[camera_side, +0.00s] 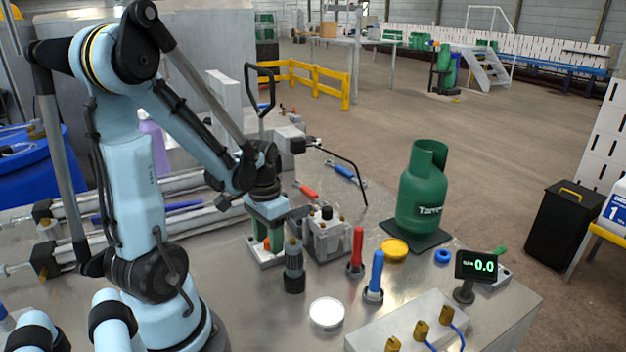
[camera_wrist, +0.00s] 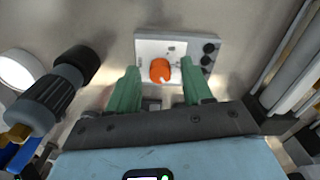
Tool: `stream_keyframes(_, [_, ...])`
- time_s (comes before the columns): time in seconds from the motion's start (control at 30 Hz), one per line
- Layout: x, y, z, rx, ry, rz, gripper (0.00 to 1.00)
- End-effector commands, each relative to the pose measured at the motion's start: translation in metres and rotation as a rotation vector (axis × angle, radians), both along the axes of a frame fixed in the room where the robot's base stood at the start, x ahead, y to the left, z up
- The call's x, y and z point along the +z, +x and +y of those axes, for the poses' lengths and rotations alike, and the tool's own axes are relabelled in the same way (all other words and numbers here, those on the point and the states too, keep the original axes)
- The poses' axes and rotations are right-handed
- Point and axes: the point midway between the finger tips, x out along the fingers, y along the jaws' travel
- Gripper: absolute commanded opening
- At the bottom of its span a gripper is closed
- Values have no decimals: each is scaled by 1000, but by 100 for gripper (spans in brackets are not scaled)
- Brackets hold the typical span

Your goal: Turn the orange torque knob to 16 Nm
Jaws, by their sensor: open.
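The orange torque knob (camera_wrist: 160,70) sits on a white block (camera_wrist: 147,46) with dark round parts at its right side in the wrist view. My gripper (camera_wrist: 159,68) is open, with one green finger on each side of the knob. Gaps show between the fingers and the knob, and nothing is held. In the side view my gripper (camera_side: 266,232) points down over the block, and only a sliver of the knob (camera_side: 267,244) shows between the fingers. A small display (camera_side: 484,266) at the right reads 0.0; its unit is too small to read surely.
A dark grey cylindrical fitting (camera_side: 294,268) stands close to my gripper, and a grey metal block (camera_side: 327,238) is just right of it. Red (camera_side: 357,250) and blue (camera_side: 375,275) handled tools stand upright further right. A green gas cylinder (camera_side: 422,190) stands behind them.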

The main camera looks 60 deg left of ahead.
Motion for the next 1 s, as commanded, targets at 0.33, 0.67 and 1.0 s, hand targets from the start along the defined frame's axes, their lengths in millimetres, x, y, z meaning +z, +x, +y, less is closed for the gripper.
stream_keyframes(0.33, [22, 0, 0, 0, 0, 0, 50])
stream_keyframes(0.67, [64, 0, 0, 0, 0, 0, 50])
stream_keyframes(1.0, [106, 0, 0, 0, 0, 0, 50])
